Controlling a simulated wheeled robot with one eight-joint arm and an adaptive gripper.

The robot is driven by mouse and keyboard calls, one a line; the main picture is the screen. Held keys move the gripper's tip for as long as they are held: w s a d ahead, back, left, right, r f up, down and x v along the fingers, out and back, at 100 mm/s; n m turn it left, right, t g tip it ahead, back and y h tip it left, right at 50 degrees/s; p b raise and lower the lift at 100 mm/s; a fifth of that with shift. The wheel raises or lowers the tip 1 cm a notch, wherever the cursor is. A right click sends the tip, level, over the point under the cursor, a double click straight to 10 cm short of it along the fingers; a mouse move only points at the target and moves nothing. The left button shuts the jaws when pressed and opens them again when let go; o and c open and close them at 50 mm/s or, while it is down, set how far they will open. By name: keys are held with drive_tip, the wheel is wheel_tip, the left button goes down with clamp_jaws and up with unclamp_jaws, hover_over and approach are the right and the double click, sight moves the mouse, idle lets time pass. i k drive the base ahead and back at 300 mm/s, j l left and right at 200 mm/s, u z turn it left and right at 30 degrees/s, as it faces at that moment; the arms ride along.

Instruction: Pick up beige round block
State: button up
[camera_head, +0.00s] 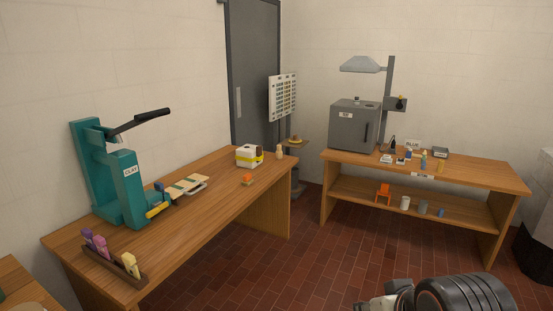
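No block in the head view is plainly both beige and round. A small beige upright piece (279,152) with a rounded top stands at the far right end of the long wooden table. A cream block (246,154) with a yellow band sits left of it and looks boxy. At the bottom left corner, a pale rounded thing (32,307) is cut off by the picture edge. My arm shows at the bottom right, far from the table; its end (378,302) is cut off, so I cannot tell whether my gripper is open or shut.
A second table (480,178) with a grey kiln (354,125) stands right. Brick floor between is clear.

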sight(279, 153)
drive_tip(key=i, duration=1.05)
drive_tip(key=i+u, duration=0.1)
drive_tip(key=i, duration=0.95)
drive_tip(key=i+l, duration=0.2)
drive_tip(key=i, duration=0.85)
drive_tip(key=i+l+u, duration=0.1)
drive_tip(key=i, duration=0.95)
